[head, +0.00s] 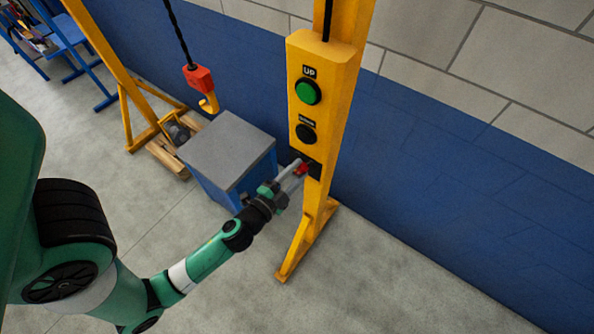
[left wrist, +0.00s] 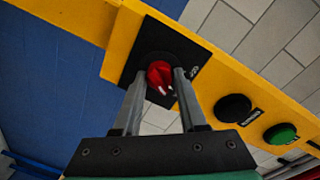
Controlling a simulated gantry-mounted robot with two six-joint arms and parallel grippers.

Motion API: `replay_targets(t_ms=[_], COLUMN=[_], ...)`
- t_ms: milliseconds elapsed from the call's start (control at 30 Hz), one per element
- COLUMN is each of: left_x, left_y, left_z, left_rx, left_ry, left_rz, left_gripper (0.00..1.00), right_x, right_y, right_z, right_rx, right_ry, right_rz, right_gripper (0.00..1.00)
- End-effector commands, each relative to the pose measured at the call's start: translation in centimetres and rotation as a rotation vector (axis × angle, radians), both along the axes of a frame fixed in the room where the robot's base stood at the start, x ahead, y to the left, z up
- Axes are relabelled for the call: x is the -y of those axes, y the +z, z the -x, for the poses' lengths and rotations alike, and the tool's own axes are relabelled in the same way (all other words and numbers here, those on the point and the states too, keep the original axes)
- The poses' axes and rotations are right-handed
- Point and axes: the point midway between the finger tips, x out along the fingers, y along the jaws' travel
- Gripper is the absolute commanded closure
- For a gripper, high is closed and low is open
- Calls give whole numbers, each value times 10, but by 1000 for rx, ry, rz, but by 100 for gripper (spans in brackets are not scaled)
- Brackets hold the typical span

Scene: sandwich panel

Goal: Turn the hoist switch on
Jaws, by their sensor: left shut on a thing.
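The hoist switch is a red rotary knob (head: 301,168) on a black plate at the bottom of the yellow control box (head: 321,75). In the left wrist view the red knob (left wrist: 160,76) sits between my two grey fingers, on its black plate (left wrist: 152,48). My left gripper (head: 296,168) reaches the knob from the left and is shut on it. The fingers hide the knob's sides. A white mark shows on the knob's lower edge, but its setting cannot be read. My right gripper is not in view.
A green UP button (head: 308,91) and a black button (head: 306,134) sit above the switch. A red hoist hook block (head: 200,79) hangs at left. A grey-topped blue box (head: 228,148) stands close behind my left gripper. The floor at front right is clear.

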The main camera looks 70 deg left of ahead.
Motion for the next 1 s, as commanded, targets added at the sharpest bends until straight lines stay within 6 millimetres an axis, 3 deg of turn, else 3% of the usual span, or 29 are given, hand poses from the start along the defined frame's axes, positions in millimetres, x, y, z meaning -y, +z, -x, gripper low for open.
replay_targets(t_ms=[467, 500, 633, 1000], left_x=[0, 0, 0, 3], left_y=[1, 1, 0, -1], left_z=[0, 0, 0, 4], left_rx=[-7, -7, -7, -8], left_ry=[-1, -1, -2, -1], left_rz=[-13, -13, -12, -10], left_gripper=[100, 52, 29, 29], right_x=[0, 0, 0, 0], right_y=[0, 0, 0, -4], right_z=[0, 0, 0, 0], right_rx=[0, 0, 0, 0], right_ry=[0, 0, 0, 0], right_rz=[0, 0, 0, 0], right_gripper=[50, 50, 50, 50])
